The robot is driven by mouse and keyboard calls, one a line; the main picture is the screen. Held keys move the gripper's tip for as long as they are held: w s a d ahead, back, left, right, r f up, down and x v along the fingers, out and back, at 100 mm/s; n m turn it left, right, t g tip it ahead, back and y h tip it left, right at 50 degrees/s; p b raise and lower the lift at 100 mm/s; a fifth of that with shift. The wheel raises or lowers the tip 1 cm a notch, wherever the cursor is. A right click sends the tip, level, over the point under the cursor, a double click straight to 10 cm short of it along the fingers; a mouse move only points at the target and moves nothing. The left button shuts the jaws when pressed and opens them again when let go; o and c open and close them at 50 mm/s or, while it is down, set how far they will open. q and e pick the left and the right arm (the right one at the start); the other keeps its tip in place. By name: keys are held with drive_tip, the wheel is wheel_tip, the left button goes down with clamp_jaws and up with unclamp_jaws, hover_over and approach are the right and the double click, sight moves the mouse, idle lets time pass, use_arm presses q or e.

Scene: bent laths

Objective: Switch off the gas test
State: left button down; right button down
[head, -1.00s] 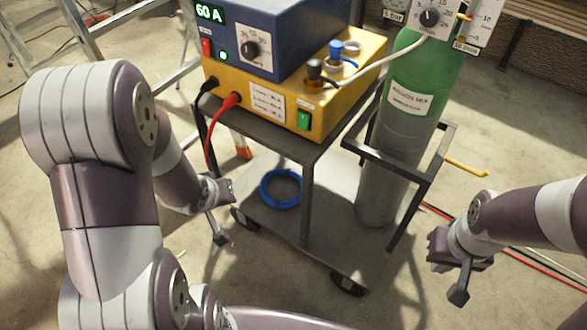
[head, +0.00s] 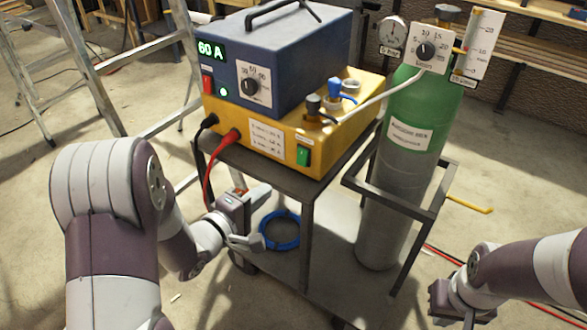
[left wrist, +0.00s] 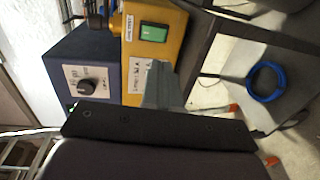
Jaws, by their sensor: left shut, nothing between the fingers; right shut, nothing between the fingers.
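The gas test switch is a green rocker (head: 303,155) low on the front of the yellow unit (head: 268,140), below a small white label. It also shows in the left wrist view (left wrist: 153,33), with its label beside it. Which way the rocker is tipped is too small to tell. My left gripper (head: 260,242) is shut and empty, below and left of the switch, in front of the cart and apart from it. Its grey fingers (left wrist: 160,85) show in the left wrist view. My right gripper (head: 448,316) is shut and empty at the lower right, partly cut off.
A blue power box (head: 275,65) reading 60 A sits on the yellow unit. A red cable (head: 209,170) hangs at the unit's left front. A blue hose coil (head: 280,230) lies on the lower shelf.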

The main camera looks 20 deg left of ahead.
sight(301, 162)
use_arm(q)
drive_tip(key=b+x, duration=0.3)
drive_tip(key=x, duration=0.8)
drive_tip(key=shift+w+d+f, duration=0.15)
drive_tip(key=shift+w+f, duration=0.05)
drive_tip(key=shift+w+d, duration=0.15)
drive_tip(key=shift+w, duration=0.35)
drive_tip(key=b, duration=0.1)
drive_tip(key=f+t+b, duration=0.1)
drive_tip(key=b, duration=0.1)
drive_tip(key=shift+w+f+t+h+b, duration=0.15)
drive_tip(key=shift+w+t+h+b, duration=0.05)
drive_tip(key=shift+t+h+b, duration=0.1)
drive_tip(key=shift+r+p, duration=0.3)
drive_tip(key=shift+r, duration=0.25)
drive_tip(key=shift+d, duration=0.1)
